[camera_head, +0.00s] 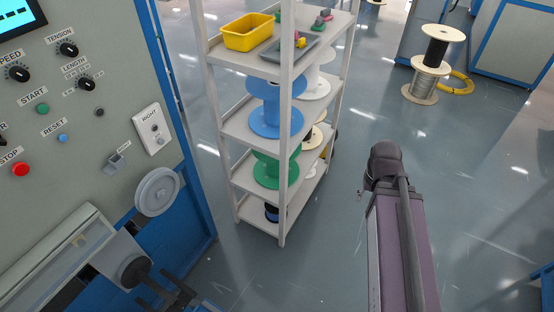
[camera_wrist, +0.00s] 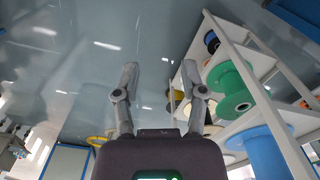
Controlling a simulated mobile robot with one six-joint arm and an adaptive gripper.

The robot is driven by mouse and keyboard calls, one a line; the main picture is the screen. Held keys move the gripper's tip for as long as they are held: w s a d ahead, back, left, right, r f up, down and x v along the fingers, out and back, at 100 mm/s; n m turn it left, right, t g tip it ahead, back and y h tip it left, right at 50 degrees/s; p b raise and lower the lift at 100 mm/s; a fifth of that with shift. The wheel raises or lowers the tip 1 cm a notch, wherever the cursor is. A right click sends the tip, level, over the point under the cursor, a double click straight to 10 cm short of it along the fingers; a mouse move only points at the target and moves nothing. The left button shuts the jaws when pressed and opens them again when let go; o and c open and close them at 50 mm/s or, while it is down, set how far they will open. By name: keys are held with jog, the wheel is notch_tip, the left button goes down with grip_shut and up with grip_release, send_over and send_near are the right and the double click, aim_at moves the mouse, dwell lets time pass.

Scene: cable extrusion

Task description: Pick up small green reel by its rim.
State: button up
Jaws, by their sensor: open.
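A green reel (camera_head: 270,172) stands on a lower shelf of the white rack, below a blue reel. A post of the rack crosses in front of it. In the wrist view, the green reel (camera_wrist: 230,88) is right of my gripper (camera_wrist: 160,75), with one round end facing the camera. My gripper is open and empty, its two fingers wide apart. It is clear of the reel and outside the rack. In the head view I cannot make out the gripper's fingers; only my arm shows at right of the rack.
The white rack (camera_head: 288,95) has posts and shelf edges around the reels. A blue reel (camera_head: 275,108), a yellow bin (camera_head: 248,32) and a grey tray (camera_head: 290,47) are above. A control panel (camera_head: 90,90) stands at left.

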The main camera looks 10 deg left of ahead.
jog(key=w+f+n+t+h+b, duration=0.25)
jog(key=w+f+t+b, duration=0.4)
jog(key=w+b, duration=0.5)
jog(key=w+f+n+t+h+b, duration=0.2)
jog(key=w+f+n+t+b, duration=0.35)
jog(key=w+b, duration=0.6)
jog(key=n+t+y+b, duration=0.4)
jog(key=n+y+b, duration=1.1)
jog(key=b, duration=0.8)
send_near(293, 159)
jog(key=n+h, duration=0.1)
jog(key=h, duration=0.1)
jog(key=shift+s+r+y, duration=0.2)
jog(key=shift+s+y, duration=0.05)
jog(key=shift+s, duration=0.05)
jog(key=x, duration=0.7)
jog(key=shift+w+a, duration=0.2)
jog(key=shift+w, duration=0.1)
jog(key=shift+w+a, duration=0.25)
jog(key=shift+w, duration=0.1)
